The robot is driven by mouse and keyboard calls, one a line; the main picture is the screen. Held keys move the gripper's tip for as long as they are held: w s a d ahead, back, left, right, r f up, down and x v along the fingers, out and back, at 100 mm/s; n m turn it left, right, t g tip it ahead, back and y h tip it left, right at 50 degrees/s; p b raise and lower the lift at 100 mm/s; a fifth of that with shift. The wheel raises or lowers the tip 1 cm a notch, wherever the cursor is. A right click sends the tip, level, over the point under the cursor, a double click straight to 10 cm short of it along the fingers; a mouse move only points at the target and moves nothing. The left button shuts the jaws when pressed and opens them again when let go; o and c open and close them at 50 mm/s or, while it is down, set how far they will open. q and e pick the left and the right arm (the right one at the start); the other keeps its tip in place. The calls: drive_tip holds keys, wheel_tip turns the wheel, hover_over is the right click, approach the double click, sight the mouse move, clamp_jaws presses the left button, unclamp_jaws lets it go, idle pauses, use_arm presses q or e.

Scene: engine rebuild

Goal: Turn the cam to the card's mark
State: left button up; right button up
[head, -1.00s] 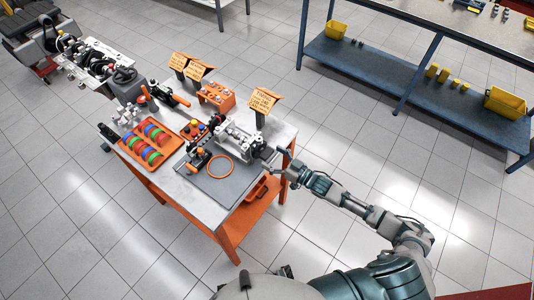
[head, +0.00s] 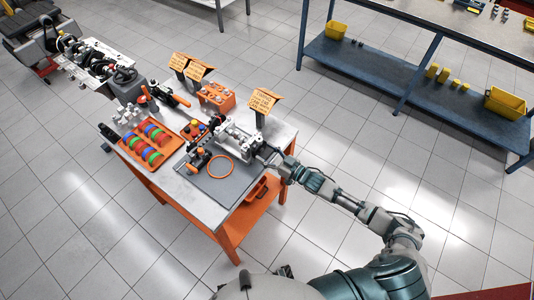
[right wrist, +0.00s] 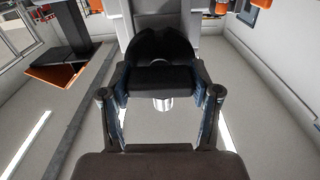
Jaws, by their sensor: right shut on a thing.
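The cam sits in a pale metal fixture (head: 238,137) on the workbench; its lobes are too small to make out. My right gripper (head: 267,154) is at the fixture's right end, shut on the cam's end. An orange-brown card (head: 264,99) with dark writing stands on a post behind the fixture. Its text and mark are too small to read. My left gripper is not in view.
A grey mat (head: 228,184) with an orange ring (head: 221,167) lies in front of the fixture. An orange tray (head: 136,152) of coloured rings is at the left. Two more cards (head: 198,71) stand behind.

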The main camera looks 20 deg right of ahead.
drive_tip(key=shift+d, duration=0.1)
drive_tip(key=o, duration=1.2)
drive_tip(key=shift+c, duration=0.2)
drive_tip(key=v, duration=1.2)
drive_tip(key=shift+w+d, duration=0.1)
